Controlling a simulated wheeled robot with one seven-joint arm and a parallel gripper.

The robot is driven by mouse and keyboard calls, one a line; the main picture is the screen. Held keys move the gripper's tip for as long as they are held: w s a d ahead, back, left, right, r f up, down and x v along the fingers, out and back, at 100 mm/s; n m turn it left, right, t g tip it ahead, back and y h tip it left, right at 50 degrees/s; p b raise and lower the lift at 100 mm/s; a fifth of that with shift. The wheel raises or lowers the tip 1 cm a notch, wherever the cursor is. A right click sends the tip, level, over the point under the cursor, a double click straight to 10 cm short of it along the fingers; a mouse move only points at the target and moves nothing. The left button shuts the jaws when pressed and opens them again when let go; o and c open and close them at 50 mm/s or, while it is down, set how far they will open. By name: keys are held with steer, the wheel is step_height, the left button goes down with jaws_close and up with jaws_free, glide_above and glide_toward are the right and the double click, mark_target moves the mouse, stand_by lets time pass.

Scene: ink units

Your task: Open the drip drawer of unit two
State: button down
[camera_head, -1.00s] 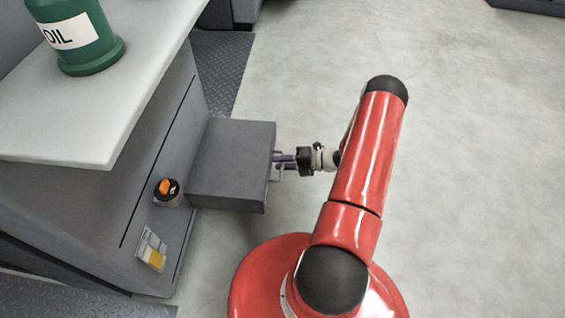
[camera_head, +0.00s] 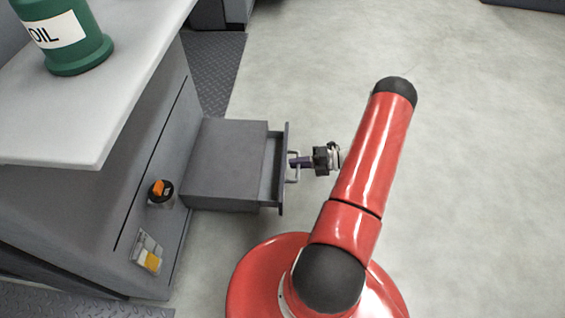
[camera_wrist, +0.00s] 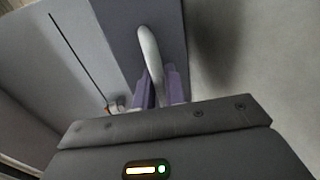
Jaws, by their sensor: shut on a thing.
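The drip drawer (camera_head: 284,190) is a grey drawer in a grey housing (camera_head: 226,165) that juts from the unit's side. It stands partly open, with a gap showing between its front panel and the housing. Its pale bar handle (camera_head: 296,153) is on the front panel. My gripper (camera_head: 299,163) is shut on the handle. In the wrist view the pale curved handle (camera_wrist: 149,48) runs down between my purple fingers (camera_wrist: 160,86). The drawer's inside is only seen as a narrow strip. No unit number is readable.
An orange-topped rotary switch (camera_head: 159,190) and a small panel with a yellow patch (camera_head: 152,260) are on the unit's side. A green oil can (camera_head: 66,38) stands on the light worktop (camera_head: 95,115). Open grey floor (camera_head: 465,180) lies to the right.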

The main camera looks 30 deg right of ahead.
steer(key=f+b+v, duration=0.1)
steer(key=v, duration=0.8)
steer(key=shift+f, duration=0.45)
steer(key=shift+s+d, duration=0.1)
steer(key=shift+d, duration=0.05)
steer(key=c, duration=1.5)
jaws_free()
steer(key=shift+c, duration=0.2)
steer(key=v, duration=0.7)
steer(key=shift+s+d, duration=0.2)
steer(key=shift+d, duration=0.1)
steer(key=shift+r, duration=0.1)
